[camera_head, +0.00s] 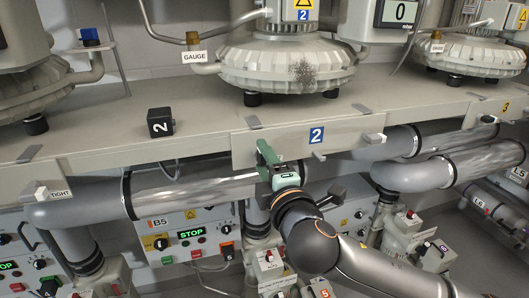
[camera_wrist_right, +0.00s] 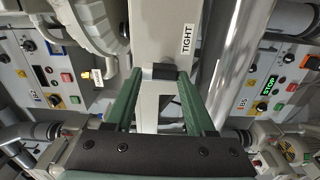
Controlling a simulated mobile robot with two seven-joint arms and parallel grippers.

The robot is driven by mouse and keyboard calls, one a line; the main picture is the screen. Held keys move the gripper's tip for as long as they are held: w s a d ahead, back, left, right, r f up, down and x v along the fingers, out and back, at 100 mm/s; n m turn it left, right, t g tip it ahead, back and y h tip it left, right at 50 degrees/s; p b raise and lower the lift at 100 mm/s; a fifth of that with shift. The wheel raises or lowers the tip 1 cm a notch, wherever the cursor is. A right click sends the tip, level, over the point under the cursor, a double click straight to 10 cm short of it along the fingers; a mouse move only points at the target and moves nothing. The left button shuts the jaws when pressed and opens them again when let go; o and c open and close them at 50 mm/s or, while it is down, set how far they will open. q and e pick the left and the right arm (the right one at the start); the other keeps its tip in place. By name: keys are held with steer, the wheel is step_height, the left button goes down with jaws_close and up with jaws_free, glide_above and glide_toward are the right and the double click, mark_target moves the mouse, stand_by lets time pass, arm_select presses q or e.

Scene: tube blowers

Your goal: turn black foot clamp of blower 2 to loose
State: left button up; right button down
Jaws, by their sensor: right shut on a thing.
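Blower 2 (camera_head: 287,62) is the pale ribbed housing standing on dark feet on the grey shelf. My right gripper (camera_head: 266,152) has green fingers and is at the shelf's front edge, left of the blue "2" plate (camera_head: 317,135). In the right wrist view, my right gripper (camera_wrist_right: 160,75) is shut on a small black block (camera_wrist_right: 160,71), which looks like the black foot clamp. A "TIGHT" label (camera_wrist_right: 187,38) is beside it. The fingers hide the block in the head view. My left gripper is not in view.
A white handle (camera_head: 375,137) sticks out from the front edge at right. Grey pipes (camera_head: 190,187) and a control panel with a green STOP display (camera_head: 190,233) lie below, close to my right arm.

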steer(key=shift+n, duration=0.3)
stand_by(0.4)
steer(key=shift+c, duration=1.2)
jaws_free()
steer(key=shift+s, duration=0.1)
steer(key=v, duration=1.2)
steer(key=shift+b, duration=0.4)
steer(key=shift+s+d, duration=0.1)
steer(key=shift+s, duration=0.1)
